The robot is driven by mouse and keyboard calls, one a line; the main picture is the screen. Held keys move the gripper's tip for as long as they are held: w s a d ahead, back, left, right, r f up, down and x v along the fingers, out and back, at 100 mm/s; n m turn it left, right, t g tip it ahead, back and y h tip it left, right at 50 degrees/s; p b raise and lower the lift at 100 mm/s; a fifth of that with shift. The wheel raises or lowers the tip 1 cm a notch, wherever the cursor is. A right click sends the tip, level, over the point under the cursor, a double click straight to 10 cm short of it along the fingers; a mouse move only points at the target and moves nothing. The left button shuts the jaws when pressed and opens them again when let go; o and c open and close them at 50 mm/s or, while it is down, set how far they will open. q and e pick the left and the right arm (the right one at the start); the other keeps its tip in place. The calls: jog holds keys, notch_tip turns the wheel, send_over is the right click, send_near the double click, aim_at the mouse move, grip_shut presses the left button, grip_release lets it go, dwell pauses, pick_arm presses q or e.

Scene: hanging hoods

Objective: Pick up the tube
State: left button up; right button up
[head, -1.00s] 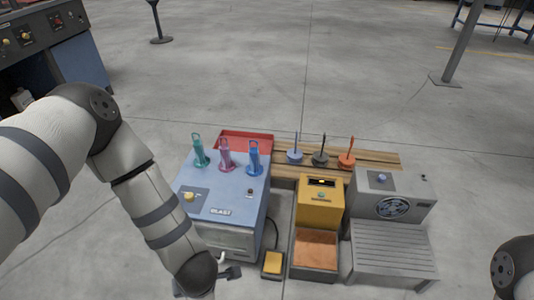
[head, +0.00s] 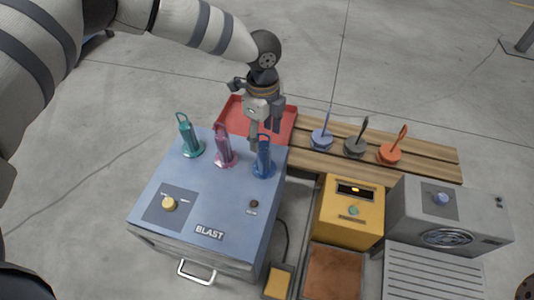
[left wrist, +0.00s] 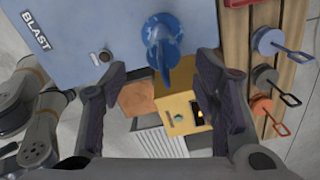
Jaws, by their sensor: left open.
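Three tubes with loop handles stand upright in round bases on the blue BLAST box (head: 215,190). They are a teal tube (head: 188,138), a purple tube (head: 224,148) and a blue tube (head: 263,158). My left gripper (head: 266,128) is open and empty, just behind and above the blue tube, partly covering its top. In the left wrist view the blue tube (left wrist: 160,42) appears ahead, between the spread fingers (left wrist: 162,88). Contact cannot be made out.
A red tray (head: 232,112) lies behind the box. A wooden slatted stand (head: 430,163) holds blue, dark and orange discs with upright handles. A yellow unit (head: 350,213) and a grey vented machine (head: 450,215) stand to the right. Open floor lies behind.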

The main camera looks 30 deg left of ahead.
aim_at(263, 145)
pick_arm(q)
notch_tip(263, 145, down, 8)
jog(key=shift+w+a+r+b, duration=0.1)
jog(key=shift+w+a+b, duration=0.05)
jog(key=shift+b, duration=1.1)
grip_shut()
